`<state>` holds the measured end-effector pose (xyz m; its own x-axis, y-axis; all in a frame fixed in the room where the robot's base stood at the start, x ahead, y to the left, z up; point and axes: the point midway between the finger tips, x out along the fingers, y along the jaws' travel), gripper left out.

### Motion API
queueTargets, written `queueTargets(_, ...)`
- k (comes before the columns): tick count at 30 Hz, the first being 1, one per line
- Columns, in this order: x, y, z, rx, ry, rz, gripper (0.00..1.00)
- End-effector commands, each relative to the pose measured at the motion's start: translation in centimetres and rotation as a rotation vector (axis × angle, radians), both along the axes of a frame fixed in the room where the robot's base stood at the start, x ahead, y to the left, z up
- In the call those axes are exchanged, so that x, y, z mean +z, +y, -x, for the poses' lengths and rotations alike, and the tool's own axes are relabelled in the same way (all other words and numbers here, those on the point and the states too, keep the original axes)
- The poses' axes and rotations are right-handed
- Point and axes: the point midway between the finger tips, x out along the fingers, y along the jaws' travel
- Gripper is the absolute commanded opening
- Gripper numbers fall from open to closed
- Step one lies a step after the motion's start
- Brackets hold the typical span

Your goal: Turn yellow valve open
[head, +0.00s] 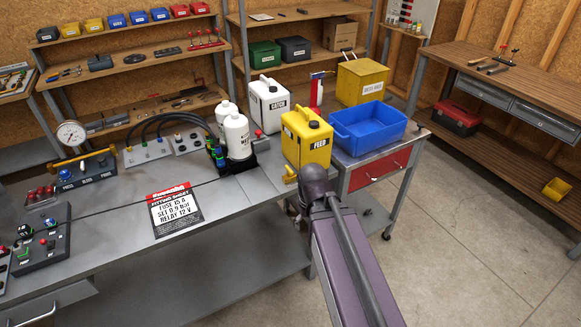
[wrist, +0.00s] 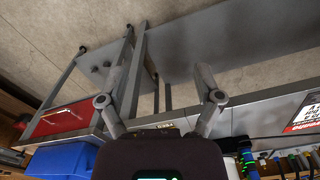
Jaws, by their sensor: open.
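A small yellow valve or tap (head: 290,174) sticks out low at the front of the yellow FEED can (head: 307,140). It is partly hidden by my arm. The can stands upright at the right end of the grey workbench. A yellow lever (head: 98,154) also lies across a gauge block at the bench's left. My gripper (wrist: 160,85) is open and empty in the wrist view, its fingers spread over the bench edge and floor. In the head view my arm hides it, near the FEED can. No yellow valve shows in the wrist view.
A blue bin (head: 368,128) stands right of the can on a cart with a red drawer (head: 378,168). White bottles (head: 238,136) and a white CATCH can (head: 269,101) stand to the left and behind.

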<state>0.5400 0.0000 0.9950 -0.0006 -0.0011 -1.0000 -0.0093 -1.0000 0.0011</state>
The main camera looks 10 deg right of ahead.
Motion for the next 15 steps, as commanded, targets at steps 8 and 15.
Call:
queueTargets(8, 2.0, 0.6, -4.5, -0.152, 0.0, 0.0, 1.0)
queueTargets(15, 5.2, 0.5, -12.4, -0.47, -0.001, -0.001, 1.0)
